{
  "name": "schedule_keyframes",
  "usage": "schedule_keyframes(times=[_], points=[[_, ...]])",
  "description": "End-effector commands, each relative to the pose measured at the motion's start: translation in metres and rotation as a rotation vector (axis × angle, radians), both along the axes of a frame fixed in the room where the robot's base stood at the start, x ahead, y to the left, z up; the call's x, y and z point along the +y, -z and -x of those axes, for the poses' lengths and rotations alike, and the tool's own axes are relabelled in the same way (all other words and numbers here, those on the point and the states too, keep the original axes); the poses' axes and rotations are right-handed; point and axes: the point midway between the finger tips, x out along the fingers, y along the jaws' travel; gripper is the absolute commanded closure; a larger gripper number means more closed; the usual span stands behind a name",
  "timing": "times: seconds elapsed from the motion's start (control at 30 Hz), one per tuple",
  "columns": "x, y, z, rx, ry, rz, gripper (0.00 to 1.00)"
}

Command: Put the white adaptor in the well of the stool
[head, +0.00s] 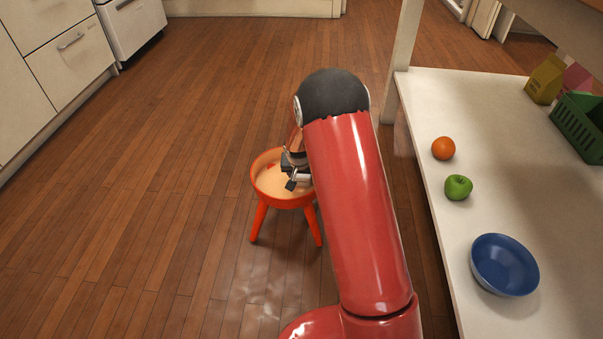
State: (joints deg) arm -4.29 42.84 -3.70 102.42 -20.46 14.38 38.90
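The orange stool (283,202) stands on the wood floor, left of my arm, with a shallow round well and a paler inner surface. My gripper (291,178) is over the right part of the well, its dark fingers pointing down and left. My arm hides the right side of the stool. I cannot make out the white adaptor for certain; a small pale patch by the fingers may be part of my gripper. Whether the fingers are open or shut, or touch the well, is too small to tell.
A white shelf (427,120) on the right holds an orange (443,148), a green apple (458,187), a blue bowl (504,265), a green basket (582,129) and a yellow carton (545,80). White cabinets (68,58) line the left. The floor left of the stool is clear.

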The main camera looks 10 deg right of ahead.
Motion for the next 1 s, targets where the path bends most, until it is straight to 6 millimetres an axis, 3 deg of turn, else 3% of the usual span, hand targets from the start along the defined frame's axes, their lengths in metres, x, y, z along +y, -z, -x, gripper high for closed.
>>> schedule_keyframes(times=[0.03, 0.17, 0.53, 1.0], points=[[0.0, 0.0, 0.0, 0.0, 0.0, 0.0, 0.38], [0.0, 0.0, 0.0, 0.001, 0.0, 0.0, 0.22], [0.0, -0.008, 0.001, -0.001, 0.0, 0.0, 0.22], [0.011, -0.093, 0.035, -0.002, 0.0, 0.0, 0.22]])
